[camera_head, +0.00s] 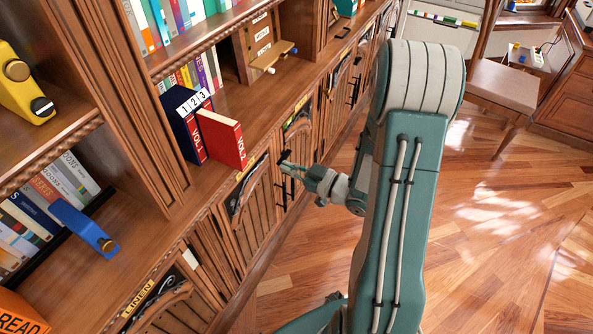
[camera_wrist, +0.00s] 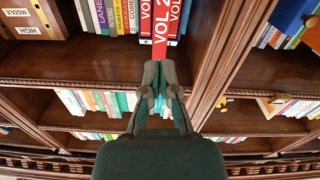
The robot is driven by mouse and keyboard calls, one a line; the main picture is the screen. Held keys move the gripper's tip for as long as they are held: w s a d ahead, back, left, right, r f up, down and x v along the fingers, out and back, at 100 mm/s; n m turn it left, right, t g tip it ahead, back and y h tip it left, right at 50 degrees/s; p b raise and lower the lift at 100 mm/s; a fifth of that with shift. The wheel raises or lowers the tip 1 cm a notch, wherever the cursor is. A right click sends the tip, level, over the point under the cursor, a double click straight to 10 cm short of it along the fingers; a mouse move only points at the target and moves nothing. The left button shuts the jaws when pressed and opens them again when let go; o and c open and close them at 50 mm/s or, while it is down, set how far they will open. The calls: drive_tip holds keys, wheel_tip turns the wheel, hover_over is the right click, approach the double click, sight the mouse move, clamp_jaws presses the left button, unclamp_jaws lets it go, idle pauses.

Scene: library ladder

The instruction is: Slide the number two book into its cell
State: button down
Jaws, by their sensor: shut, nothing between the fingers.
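The red number two book (camera_head: 222,138), marked VOL 2 on its spine, stands upright on the shelf and juts out past its neighbours. Its spine (camera_wrist: 161,28) also shows at the top middle of the wrist view, between two other red VOL spines. White labels 1, 2, 3 (camera_head: 195,103) sit above the dark blue holder (camera_head: 175,98); the cell behind the book is hidden. The VOL 1 book (camera_head: 197,140) stands at its left. My gripper (camera_head: 284,160) is shut and empty, right of the book with a visible gap in the head view. Its fingertips (camera_wrist: 160,68) line up with the spine.
A wooden stand with a small peg (camera_head: 272,57) is farther along the shelf. A blue object (camera_head: 82,225) and a yellow one (camera_head: 25,85) sit in the left bays.

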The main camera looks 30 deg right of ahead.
sight(242, 149)
drive_tip(key=x, duration=1.1)
drive_tip(key=shift+a+r, duration=0.1)
drive_tip(key=shift+a, duration=0.05)
drive_tip(key=shift+w+a, duration=0.15)
drive_tip(key=shift+w, duration=0.15)
drive_tip(key=shift+s, duration=0.1)
idle(0.3)
drive_tip(key=v, duration=1.4)
drive_tip(key=shift+s, duration=0.1)
